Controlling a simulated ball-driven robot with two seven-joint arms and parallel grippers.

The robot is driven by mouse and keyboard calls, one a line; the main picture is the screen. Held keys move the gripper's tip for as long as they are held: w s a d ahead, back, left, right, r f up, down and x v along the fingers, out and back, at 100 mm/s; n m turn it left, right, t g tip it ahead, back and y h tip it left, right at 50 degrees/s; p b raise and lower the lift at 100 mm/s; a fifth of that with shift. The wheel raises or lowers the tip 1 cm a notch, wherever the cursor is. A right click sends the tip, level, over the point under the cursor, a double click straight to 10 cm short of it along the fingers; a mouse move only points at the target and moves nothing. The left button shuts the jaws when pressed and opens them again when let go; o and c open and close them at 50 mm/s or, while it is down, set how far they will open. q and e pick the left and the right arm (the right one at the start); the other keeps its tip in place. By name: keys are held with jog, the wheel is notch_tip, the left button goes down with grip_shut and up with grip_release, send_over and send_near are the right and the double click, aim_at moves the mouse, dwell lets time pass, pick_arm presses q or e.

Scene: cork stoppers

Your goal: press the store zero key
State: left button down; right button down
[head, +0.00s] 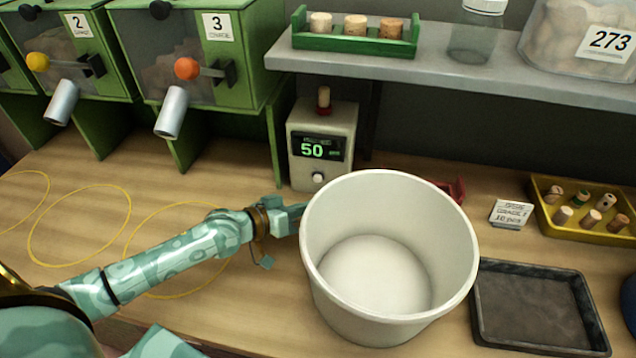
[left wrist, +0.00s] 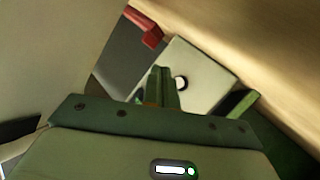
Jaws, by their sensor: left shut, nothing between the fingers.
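The counting unit (head: 318,140) is a pale box with a dark display reading 50 in green. Its round white key (head: 318,178) sits low on the front, below the display. No lettering on the key is readable. My left gripper (head: 298,212) is shut and empty, low in front of the unit and close to the bucket's left side. In the left wrist view its shut fingers (left wrist: 164,76) point at the unit's pale front, with the white key (left wrist: 181,83) just right of the fingertips. Whether they touch the unit cannot be told.
A large white bucket (head: 460,268) stands right of my left gripper, very close to it. Green dispensers (head: 235,50) stand at the back left. A grey shelf (head: 450,65) overhangs the back. A dark tray (head: 535,310) and a yellow tray (head: 578,231) of stoppers lie right.

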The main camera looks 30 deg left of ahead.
aim_at(318, 179)
pick_arm(q)
jog(key=w+b, duration=0.1)
jog(key=w+a+b, duration=0.1)
jog(key=w, duration=0.1)
jog(key=shift+w+f, duration=0.2)
jog(key=shift+w, duration=0.1)
jog(key=shift+w+a+r+b, duration=0.15)
jog(key=shift+w+b, duration=0.15)
jog(key=shift+w, duration=0.5)
jog(key=shift+w, duration=0.15)
dwell(1.1)
jog(key=shift+w+a, duration=0.1)
jog(key=shift+w, duration=0.15)
